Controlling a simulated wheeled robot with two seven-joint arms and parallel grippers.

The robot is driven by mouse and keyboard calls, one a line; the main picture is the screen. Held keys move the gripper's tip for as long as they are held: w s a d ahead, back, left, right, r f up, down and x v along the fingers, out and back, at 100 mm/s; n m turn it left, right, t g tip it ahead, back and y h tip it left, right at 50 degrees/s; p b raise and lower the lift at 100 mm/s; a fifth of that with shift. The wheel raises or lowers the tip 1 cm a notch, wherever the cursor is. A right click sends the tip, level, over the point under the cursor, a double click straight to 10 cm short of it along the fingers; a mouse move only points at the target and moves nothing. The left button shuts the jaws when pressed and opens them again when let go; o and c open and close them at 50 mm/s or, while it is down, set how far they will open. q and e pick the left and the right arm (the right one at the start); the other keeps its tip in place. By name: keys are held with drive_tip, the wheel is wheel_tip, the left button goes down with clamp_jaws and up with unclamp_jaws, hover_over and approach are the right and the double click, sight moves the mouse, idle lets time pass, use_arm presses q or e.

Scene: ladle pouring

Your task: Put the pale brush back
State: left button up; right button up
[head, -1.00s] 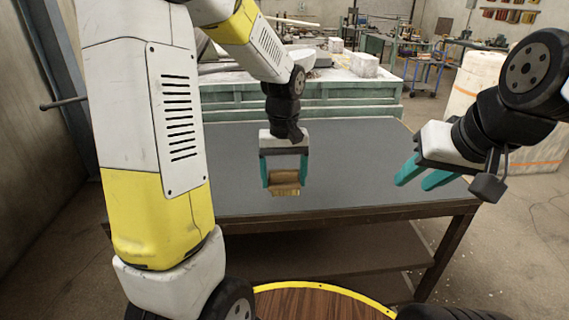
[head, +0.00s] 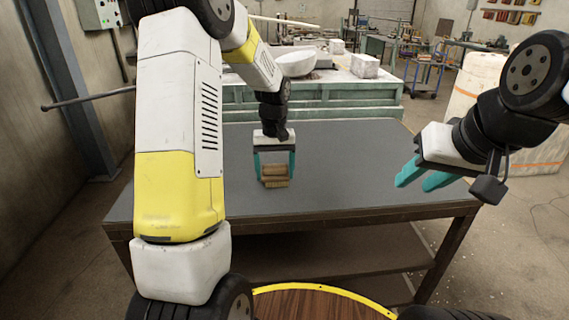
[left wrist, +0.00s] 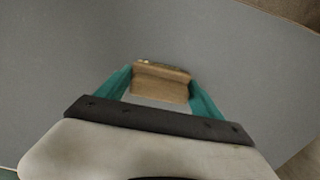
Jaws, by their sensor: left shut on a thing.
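The pale brush (head: 274,171) is a small tan, wooden-looking block with a paler lower part. My left gripper (head: 274,168) is shut on it, with one teal finger at each side, above or at the grey table top. I cannot tell whether the brush touches the table. In the left wrist view the brush (left wrist: 160,82) sits between the teal fingertips of the left gripper (left wrist: 160,88). My right gripper (head: 422,177) hangs over the table's right side, its two teal fingers apart and nothing between them.
The grey table (head: 350,165) is otherwise bare. Behind it stands a green bench (head: 340,97) with a white bowl (head: 296,63) and pale blocks (head: 364,66). A large pale wrapped roll (head: 475,100) stands at the right, beyond my right arm.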

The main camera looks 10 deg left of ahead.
sight(275, 165)
use_arm(q)
drive_tip(key=o, duration=1.4)
drive_tip(key=shift+f, duration=0.1)
drive_tip(key=shift+o, duration=0.2)
wheel_tip(275, 165, up, 12)
drive_tip(key=s+r+m+t+h, duration=0.1)
drive_tip(key=s+r+m+t, duration=0.15)
drive_tip(key=s+r, duration=0.65)
drive_tip(key=s+d+f+t, duration=0.1)
drive_tip(key=s+t, duration=0.1)
drive_tip(key=s, duration=0.5)
drive_tip(key=s+d+f+m+t+h, duration=0.1)
drive_tip(key=s, duration=0.7)
drive_tip(key=shift+f+t, duration=0.3)
drive_tip(key=shift+t, duration=0.05)
drive_tip(key=shift+s+d, duration=0.1)
